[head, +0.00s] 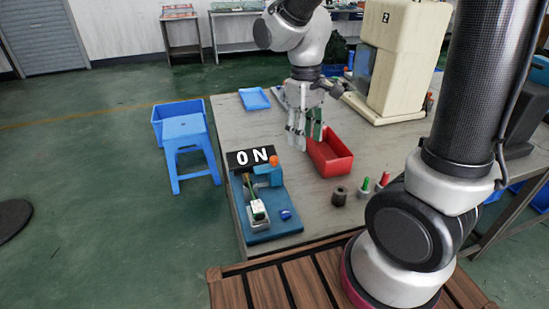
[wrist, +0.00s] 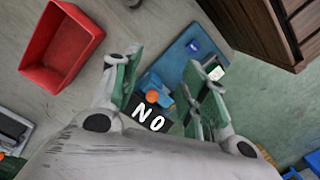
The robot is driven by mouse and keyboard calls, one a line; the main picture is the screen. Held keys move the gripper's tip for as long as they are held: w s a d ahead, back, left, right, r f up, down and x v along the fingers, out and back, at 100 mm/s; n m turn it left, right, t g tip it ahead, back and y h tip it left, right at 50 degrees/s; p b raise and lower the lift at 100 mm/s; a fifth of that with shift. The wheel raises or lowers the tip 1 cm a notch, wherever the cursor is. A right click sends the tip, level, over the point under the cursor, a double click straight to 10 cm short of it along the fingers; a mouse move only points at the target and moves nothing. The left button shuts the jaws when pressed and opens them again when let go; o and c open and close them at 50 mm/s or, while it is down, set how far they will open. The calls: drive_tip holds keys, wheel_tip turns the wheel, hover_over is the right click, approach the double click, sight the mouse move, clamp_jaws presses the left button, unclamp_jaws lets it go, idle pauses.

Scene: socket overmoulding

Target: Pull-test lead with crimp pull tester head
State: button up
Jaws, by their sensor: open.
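The crimp pull tester (head: 268,212) is a blue base near the table's left front edge, with a black display reading "0 N" (head: 251,157) and an orange-topped blue head (head: 269,174). A lead (head: 248,187) runs along it to a white block (head: 258,209) at its front end. My gripper (head: 300,137) is above the table, behind and right of the tester, open and empty. In the wrist view, my gripper (wrist: 160,90) has its fingers wide apart, with the tester (wrist: 180,62) below and between them; one finger hides part of it.
A red bin (head: 331,155) sits right of my gripper. A cream machine (head: 401,60) stands at the back. A blue stool (head: 188,147) is left of the table.

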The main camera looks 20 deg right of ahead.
sight(275, 157)
drive_tip(key=w+a+f+n, duration=0.1)
drive_tip(key=w, duration=0.1)
drive_tip(key=w+a+f+n, duration=0.1)
drive_tip(key=w+a, duration=0.1)
drive_tip(key=w+a+f+n, duration=0.1)
drive_tip(key=w+a+f, duration=0.1)
drive_tip(key=w, duration=0.1)
drive_tip(key=shift+w+a+f+t, duration=0.1)
drive_tip(key=shift+a+t, duration=0.05)
drive_tip(key=shift+t, duration=0.15)
drive_tip(key=shift+w+a+n, duration=0.1)
drive_tip(key=shift+w+n, duration=0.1)
drive_tip(key=shift+n, duration=0.1)
wheel_tip(275, 157, down, 8)
drive_tip(key=shift+r, duration=0.15)
clamp_jaws()
